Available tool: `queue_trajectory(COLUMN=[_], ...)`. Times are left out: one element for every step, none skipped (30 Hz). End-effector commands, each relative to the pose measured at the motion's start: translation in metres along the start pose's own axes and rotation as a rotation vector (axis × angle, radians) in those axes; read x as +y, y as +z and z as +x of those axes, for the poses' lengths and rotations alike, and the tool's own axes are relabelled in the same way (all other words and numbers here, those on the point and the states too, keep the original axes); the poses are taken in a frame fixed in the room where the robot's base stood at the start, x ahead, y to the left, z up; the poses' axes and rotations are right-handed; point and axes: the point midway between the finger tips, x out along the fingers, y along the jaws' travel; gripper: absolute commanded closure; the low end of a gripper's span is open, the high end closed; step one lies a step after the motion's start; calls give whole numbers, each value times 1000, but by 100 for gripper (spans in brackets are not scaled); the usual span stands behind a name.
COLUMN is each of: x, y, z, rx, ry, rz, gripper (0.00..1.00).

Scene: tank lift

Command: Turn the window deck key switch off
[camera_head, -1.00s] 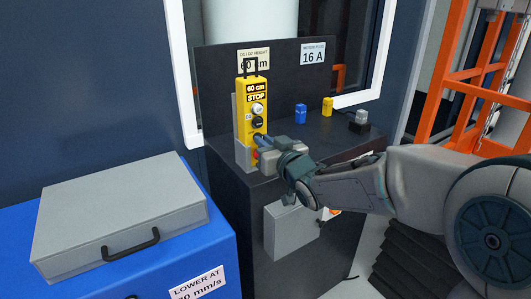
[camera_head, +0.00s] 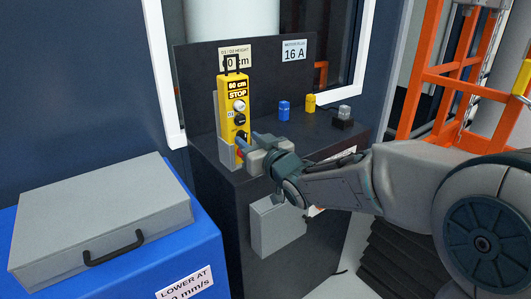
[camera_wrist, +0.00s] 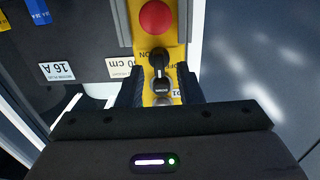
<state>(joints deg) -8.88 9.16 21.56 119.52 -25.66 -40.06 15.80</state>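The yellow control pendant (camera_head: 234,108) stands upright in a grey holder on the dark deck below the window, with "60 cm" and "STOP" on its face. Its black key switch (camera_wrist: 159,64) shows in the wrist view between "ON" on the left and "OFF" on the right, with its pale mark running roughly up and down the picture. My gripper (camera_head: 250,143) is at the pendant's lower front. In the wrist view my gripper (camera_wrist: 161,92) is open, with one dark finger on each side of the key's line. Whether either finger touches the key cannot be told.
A red button (camera_wrist: 156,17) is close beyond the key in the wrist view. Blue (camera_head: 284,111) and yellow (camera_head: 310,102) blocks and a grey-topped block (camera_head: 343,117) stand on the deck. A grey case (camera_head: 100,215) lies on a blue box. An orange frame (camera_head: 430,90) is at the right.

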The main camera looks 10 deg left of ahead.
Motion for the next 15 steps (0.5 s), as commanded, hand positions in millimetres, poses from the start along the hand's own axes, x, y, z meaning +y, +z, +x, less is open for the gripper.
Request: queue_trajectory(x=[1, 0, 0, 0, 0, 1, 0, 0, 0, 0, 0, 0, 0, 0, 0], y=[-1, -1, -1, -2, -2, -2, -1, -2, -2, -2, -1, -2, -2, -1, -1], z=[-8, -13, -20, -27, -33, -42, -48, -55, -64, -70, -76, -84, -89, -95, -101], rx=[-1, -1, -2, -1, -1, -1, -1, -1, -2, -1, -2, -2, -1, -2, -1], ry=[3, 3, 2, 2, 3, 4, 3, 3, 3, 2, 2, 3, 2, 2, 2], rz=[-1, -1, -1, -3, -2, -2, -2, -3, -2, -3, -2, -2, -2, -2, -1], gripper=[67, 67, 67, 67, 67, 67, 67, 67, 67, 67, 67, 67, 67, 67, 67])
